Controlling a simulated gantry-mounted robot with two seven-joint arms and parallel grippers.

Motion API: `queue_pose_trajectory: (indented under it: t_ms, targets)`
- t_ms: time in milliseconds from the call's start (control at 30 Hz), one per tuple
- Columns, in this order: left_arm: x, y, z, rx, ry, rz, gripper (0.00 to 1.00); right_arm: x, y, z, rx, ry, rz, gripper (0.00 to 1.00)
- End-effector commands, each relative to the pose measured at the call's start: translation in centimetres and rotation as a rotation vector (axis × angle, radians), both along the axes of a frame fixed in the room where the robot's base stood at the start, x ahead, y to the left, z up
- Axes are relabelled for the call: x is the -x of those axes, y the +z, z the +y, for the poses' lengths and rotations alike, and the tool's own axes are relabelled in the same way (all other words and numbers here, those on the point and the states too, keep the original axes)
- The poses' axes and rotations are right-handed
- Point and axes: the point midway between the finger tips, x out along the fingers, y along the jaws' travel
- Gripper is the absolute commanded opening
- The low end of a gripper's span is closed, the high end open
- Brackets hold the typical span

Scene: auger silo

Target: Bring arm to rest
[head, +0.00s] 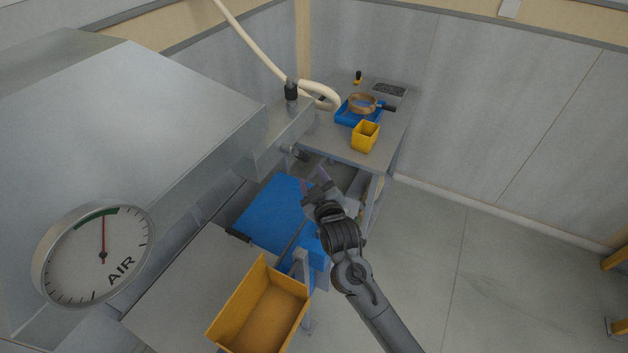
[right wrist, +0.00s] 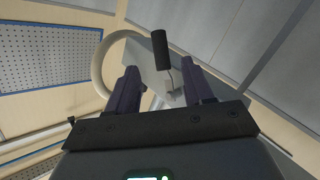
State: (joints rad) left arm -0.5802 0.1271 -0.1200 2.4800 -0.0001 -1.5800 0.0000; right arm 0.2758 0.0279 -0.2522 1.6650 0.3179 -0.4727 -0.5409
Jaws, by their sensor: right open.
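My right gripper (head: 318,184) is in the middle of the head view, at the end of my dark arm coming up from the lower right. It is above or beside the blue panel (head: 272,215); the exact height is hard to tell. In the right wrist view its two dark purple fingers (right wrist: 163,88) stand apart with nothing held between them. A black handle on a thin bent metal rod (right wrist: 160,50) shows beyond the fingertips, apart from them. My left gripper is not in view.
A grey metal housing with an AIR gauge (head: 96,252) fills the left. A yellow bin (head: 262,310) stands at the front. A grey table (head: 345,150) holds a blue tray (head: 346,117), a round sieve (head: 362,103) and a yellow cup (head: 365,136).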

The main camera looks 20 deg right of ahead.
Motion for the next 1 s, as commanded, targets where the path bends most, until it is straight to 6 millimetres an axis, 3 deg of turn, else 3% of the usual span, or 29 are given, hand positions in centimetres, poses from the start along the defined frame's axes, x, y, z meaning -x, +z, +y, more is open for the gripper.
queue_pose_trajectory:
  t_ms: [467, 567, 667, 767, 833, 1000]
  targets:
    - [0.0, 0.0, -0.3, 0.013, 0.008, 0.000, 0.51, 0.2, -0.2, 0.0, 0.000, -0.001, 0.003, 0.51]
    - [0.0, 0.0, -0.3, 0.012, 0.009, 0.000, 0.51, 0.6, -1.4, 0.0, 0.000, 0.000, 0.022, 0.51]
    - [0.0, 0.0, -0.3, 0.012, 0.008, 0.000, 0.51, 1.8, -4.3, -0.1, 0.002, -0.001, 0.066, 0.51]
    - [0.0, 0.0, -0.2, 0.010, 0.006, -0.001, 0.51, 4.2, -8.8, -0.6, 0.006, -0.007, 0.138, 0.51]
    - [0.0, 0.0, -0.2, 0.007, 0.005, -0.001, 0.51, 7.2, -12.3, -1.2, 0.006, -0.010, 0.194, 0.51]
    - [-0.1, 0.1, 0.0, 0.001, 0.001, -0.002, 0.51, 16.8, -18.3, -2.2, -0.025, 0.011, 0.382, 0.51]
